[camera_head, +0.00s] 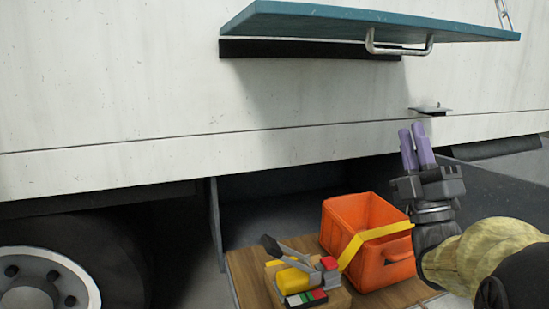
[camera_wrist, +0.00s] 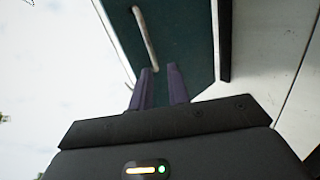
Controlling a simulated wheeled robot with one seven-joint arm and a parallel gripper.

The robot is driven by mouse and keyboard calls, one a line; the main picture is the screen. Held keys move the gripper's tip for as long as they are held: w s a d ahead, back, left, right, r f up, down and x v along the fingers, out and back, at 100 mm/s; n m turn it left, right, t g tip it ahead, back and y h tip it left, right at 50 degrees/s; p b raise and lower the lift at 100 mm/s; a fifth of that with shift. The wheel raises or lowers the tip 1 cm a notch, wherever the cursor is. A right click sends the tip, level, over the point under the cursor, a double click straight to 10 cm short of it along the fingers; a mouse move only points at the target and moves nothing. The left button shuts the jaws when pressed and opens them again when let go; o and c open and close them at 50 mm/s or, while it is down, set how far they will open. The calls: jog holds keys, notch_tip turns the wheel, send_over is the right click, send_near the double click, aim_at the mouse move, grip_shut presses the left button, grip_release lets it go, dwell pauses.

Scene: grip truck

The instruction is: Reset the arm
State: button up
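My gripper (camera_head: 411,131) points upward at the right of the head view, in front of the white truck side (camera_head: 120,80). Its two purple fingers stand a little apart with nothing between them. In the wrist view the fingers (camera_wrist: 160,70) also show a narrow gap. They point toward the underside of the teal fold-out shelf (camera_head: 350,22), which has a metal handle (camera_head: 400,50). In the head view the gripper is below the shelf and cannot be seen touching it.
An orange crate (camera_head: 385,272) with a yellow strap stands on a wooden board (camera_head: 245,277), left of my arm and lower. A tool with a yellow body (camera_head: 293,279) lies beside it. A truck wheel (camera_head: 45,280) is at lower left. A small latch (camera_head: 430,110) sits behind the fingertips.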

jog(key=w+a+f+m+g+h+p, duration=0.3)
jog(key=w+f+m+g+h+p, duration=0.45)
jog(key=f+m+g+p, duration=0.4)
jog(key=s+a+f+m+g+y+p, duration=0.1)
jog(key=s+a+f+m+g+p, duration=0.3)
jog(key=s+f+g, duration=0.4)
jog(key=s+a+f+m+g+y+p, duration=0.25)
jog(key=s+a+g+p, duration=0.2)
jog(key=s+g, duration=0.35)
notch_tip(320, 180, up, 36)
jog(key=s+t+p, duration=0.1)
jog(key=p, duration=3.6)
jog(key=shift+a+r+h, duration=0.25)
jog(key=shift+a+h, duration=0.05)
jog(key=shift+a, duration=0.1)
jog(key=shift+s, duration=0.1)
